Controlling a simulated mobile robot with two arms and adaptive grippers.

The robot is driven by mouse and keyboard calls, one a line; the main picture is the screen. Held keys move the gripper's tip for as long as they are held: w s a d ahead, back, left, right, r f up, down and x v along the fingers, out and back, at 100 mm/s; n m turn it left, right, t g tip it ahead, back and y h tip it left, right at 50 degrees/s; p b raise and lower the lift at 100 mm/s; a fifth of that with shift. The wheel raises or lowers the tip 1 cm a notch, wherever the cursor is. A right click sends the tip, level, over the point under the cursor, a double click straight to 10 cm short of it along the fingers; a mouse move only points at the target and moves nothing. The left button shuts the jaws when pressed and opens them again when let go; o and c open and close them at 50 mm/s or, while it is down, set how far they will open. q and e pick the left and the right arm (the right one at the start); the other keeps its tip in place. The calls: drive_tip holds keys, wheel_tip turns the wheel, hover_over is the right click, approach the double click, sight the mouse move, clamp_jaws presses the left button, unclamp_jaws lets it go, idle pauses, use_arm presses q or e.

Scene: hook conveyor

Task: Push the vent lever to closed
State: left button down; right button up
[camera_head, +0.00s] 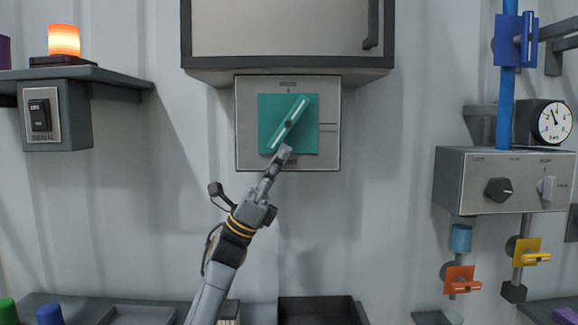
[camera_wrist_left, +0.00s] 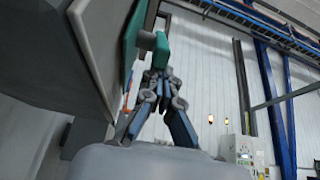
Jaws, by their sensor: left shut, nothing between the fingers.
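The vent lever (camera_head: 290,122) is a green bar with a white stripe on a green square plate (camera_head: 267,103), mounted on a grey wall panel. It lies at a slant, its top end to the right and its bottom end to the left. My left gripper (camera_head: 284,152) is shut and empty, just right of the lever's lower end; I cannot tell whether it touches. In the left wrist view the shut fingers (camera_wrist_left: 158,76) point up towards the lever's green end (camera_wrist_left: 151,43), very close to it. The panel's lower label is partly hidden. My right gripper is not in view.
A grey cabinet (camera_head: 280,30) hangs directly above the panel. A shelf with an orange lamp (camera_head: 64,40) and a signal switch (camera_head: 40,114) is at left. A control box with a black knob (camera_head: 498,190) is at right.

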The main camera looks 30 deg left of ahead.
use_arm(q)
drive_tip(key=shift+s+a+r+g+y, duration=0.35)
drive_tip(key=shift+a+g+y, duration=0.2)
drive_tip(key=shift+y, duration=0.25)
drive_tip(key=shift+s+a+r+g+y+p, duration=0.3)
drive_tip(key=shift+a+g+y+p, duration=0.2)
drive_tip(key=shift+y, duration=0.3)
drive_tip(key=r+g+y+p, duration=0.1)
drive_tip(key=y, duration=0.1)
drive_tip(key=s+a+r+g+y+p, duration=0.1)
drive_tip(key=p, duration=0.1)
drive_tip(key=shift+a+y, duration=0.25)
drive_tip(key=shift+y, duration=0.15)
drive_tip(key=shift+p, duration=0.3)
drive_tip(key=shift+a+r, duration=0.1)
drive_tip(key=shift+r, duration=0.1)
